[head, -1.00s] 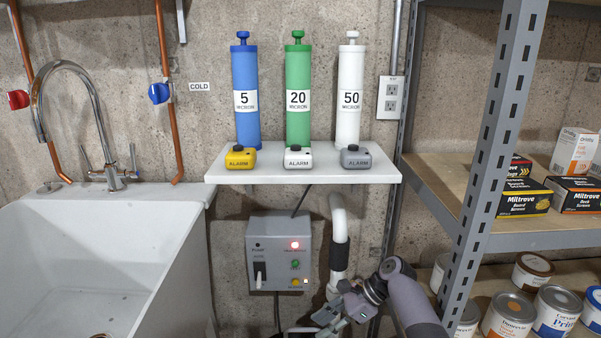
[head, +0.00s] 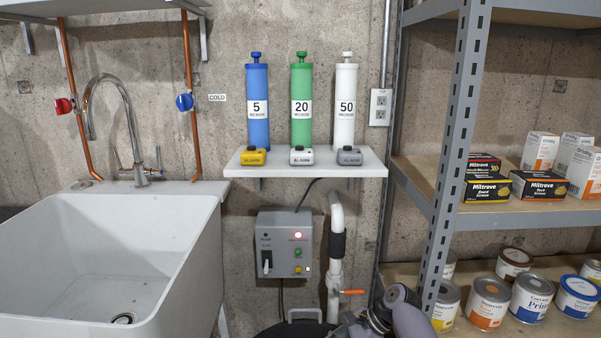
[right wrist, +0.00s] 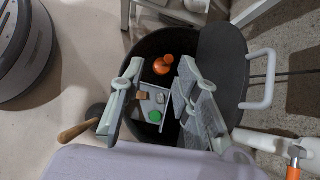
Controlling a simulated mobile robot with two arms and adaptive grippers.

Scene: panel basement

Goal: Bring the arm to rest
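My right arm (head: 385,312) shows at the bottom of the head view, below the orange-handled pipe, with its gripper cut off by the frame edge. In the right wrist view my right gripper (right wrist: 160,92) has its two fingers apart, with no object held between them. It is over a dark round basin (right wrist: 243,82). Inside lie an orange object (right wrist: 163,65) and a small green one (right wrist: 155,117), seen between the fingers. My left arm and left gripper are in neither view.
A grey control box (head: 284,245) with a lit red lamp hangs on the wall. A white pipe (head: 335,275) stands beside it. A shelf rack (head: 455,150) is on the right, a white sink (head: 105,255) on the left. A wooden handle (right wrist: 78,131) lies near the basin.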

